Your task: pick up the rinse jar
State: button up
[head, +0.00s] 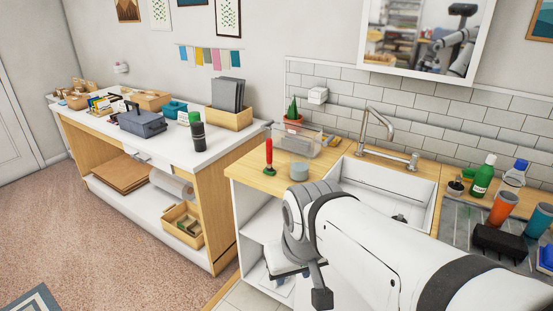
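A small, short grey-blue jar (299,171), which looks like the rinse jar, stands upright on the wooden counter left of the sink. It is beside a red candle in a green holder (268,156). My white arm reaches in from the lower right, below and in front of the sink. The dark end of my gripper (320,297) points down in front of the counter, lower than the jar and apart from it. Its fingers are mostly hidden, so I cannot tell whether it is open or shut. Nothing is seen in it.
A clear bin (302,143) and a potted cactus (293,112) stand behind the jar. The white sink (384,180) with a tall faucet (372,125) is to its right. Bottles and cups crowd the far right. A long workbench (190,158) with boxes stands left. Carpet there is clear.

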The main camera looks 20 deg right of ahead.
aim_at(300, 161)
jog(key=u, duration=0.05)
jog(key=i, duration=1.5)
jog(key=z, duration=0.05)
